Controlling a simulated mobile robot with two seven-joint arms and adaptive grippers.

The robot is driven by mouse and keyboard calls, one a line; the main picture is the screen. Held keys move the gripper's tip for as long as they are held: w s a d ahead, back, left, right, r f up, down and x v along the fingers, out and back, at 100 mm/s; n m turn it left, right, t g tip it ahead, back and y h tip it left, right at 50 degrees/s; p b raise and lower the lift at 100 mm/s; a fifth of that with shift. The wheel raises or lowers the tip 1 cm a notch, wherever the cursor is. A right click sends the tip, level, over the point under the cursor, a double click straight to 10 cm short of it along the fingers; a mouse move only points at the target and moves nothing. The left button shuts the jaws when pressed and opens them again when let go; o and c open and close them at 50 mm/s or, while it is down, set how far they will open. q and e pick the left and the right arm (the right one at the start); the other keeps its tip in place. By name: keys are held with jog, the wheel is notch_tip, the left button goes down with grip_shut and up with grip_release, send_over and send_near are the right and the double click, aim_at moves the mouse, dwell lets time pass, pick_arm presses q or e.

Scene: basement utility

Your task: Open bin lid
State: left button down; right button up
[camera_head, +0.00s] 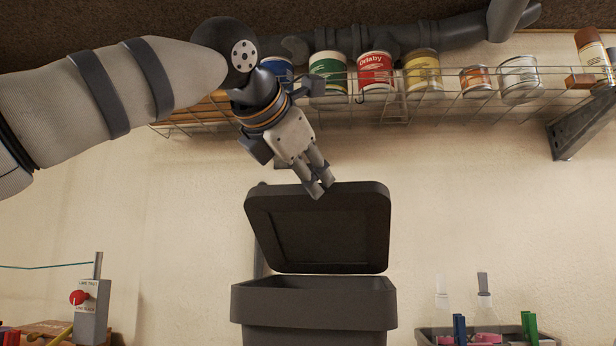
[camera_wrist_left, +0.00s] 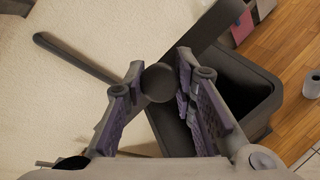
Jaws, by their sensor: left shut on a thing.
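The dark grey bin (camera_head: 314,308) stands against the wall in the lower middle of the head view, and its rim shows in the left wrist view (camera_wrist_left: 262,125). Its lid (camera_head: 318,228) is open, standing up steeply at the back with its inner face toward me. My left gripper (camera_head: 321,189) reaches down from above to the lid's upper edge. In the left wrist view the gripper (camera_wrist_left: 160,80) is shut on a rounded dark part of the lid, between its purple-padded fingers. The bin's interior is dark. My right gripper is not in view.
A wire shelf (camera_head: 440,105) with several paint cans, including a red can (camera_head: 376,72), runs along the wall close to my left arm. A grey box with a red knob (camera_head: 78,297) stands at lower left. A grey tray (camera_head: 430,335) with small items sits at lower right.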

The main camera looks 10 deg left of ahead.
pick_arm(q)
jog(key=shift+w+f, duration=0.15)
jog(key=shift+f, duration=0.05)
jog(key=c, duration=1.3)
grip_release()
jog(key=shift+w, duration=0.1)
jog(key=shift+r, duration=0.15)
